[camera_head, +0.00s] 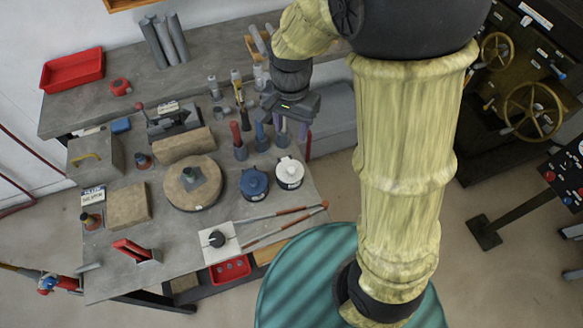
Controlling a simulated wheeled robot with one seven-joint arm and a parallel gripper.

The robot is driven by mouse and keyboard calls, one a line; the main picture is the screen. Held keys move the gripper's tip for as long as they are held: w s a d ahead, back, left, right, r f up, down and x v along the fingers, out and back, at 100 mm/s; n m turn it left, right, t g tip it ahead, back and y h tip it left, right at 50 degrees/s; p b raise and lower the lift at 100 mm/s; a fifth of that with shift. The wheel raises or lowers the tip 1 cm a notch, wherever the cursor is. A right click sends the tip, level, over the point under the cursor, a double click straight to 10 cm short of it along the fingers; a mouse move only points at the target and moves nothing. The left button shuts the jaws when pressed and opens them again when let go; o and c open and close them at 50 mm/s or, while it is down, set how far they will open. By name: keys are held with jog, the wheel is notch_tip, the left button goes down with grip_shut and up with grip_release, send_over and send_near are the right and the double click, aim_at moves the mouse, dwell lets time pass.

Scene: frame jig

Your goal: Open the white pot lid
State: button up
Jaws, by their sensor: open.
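The white pot (289,177) stands near the right edge of the grey work table. Its white lid (288,166) sits on top with a small dark knob and appears closed. A blue pot (250,190) with a blue lid stands just left of it. My gripper (291,128) is open, pointing down above the table's back right part. It is apart from the white pot and appears empty between its fingers. The white pot is not hidden by my arm.
Upright tools with red and blue handles (261,135) stand left of my gripper. A round stone wheel (193,190) lies left of the blue pot. Red-tipped rods (285,225) and a white plate with a black knob (218,242) lie in front. A teal round surface (310,280) stands nearer.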

aim_at(291, 169)
notch_tip(291, 169, down, 17)
jog(key=shift+r, duration=0.2)
jog(key=shift+w+f, duration=0.1)
jog(key=shift+f, duration=0.3)
jog(key=shift+s, duration=0.2)
jog(key=shift+c, duration=0.3)
jog(key=shift+w, duration=0.1)
grip_shut()
